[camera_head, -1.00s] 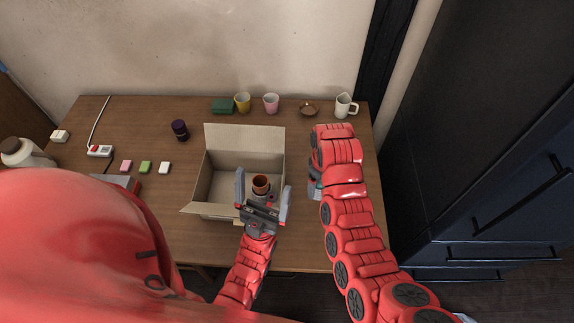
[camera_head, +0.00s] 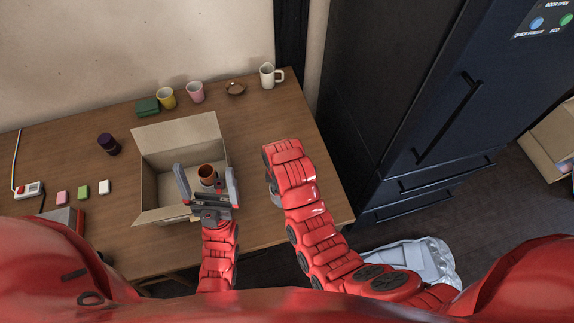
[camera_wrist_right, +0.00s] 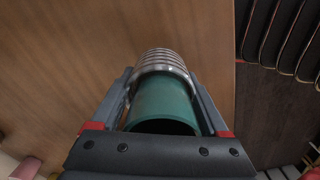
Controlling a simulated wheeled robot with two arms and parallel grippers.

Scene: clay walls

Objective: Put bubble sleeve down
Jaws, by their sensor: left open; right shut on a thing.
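In the right wrist view, my right gripper (camera_wrist_right: 160,95) is shut on a silver ribbed sleeve (camera_wrist_right: 161,60), which looks like the bubble sleeve. It is wrapped around a green cup (camera_wrist_right: 163,100). Wood tabletop lies behind it; I cannot tell whether it touches. In the head view my right arm hides most of this gripper and its load. My left gripper (camera_head: 206,180) is open over the near side of an open cardboard box (camera_head: 180,130). A terracotta cup (camera_head: 207,170) shows between its fingers; its lower part is hidden.
A yellow cup (camera_head: 166,98), pink cup (camera_head: 195,92), brown dish (camera_head: 235,88) and cream pitcher (camera_head: 268,76) stand along the back. A dark purple cup (camera_head: 108,143) stands left of the box. Bare table (camera_head: 250,120) lies right of the box. A dark fridge (camera_head: 410,100) stands at right.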

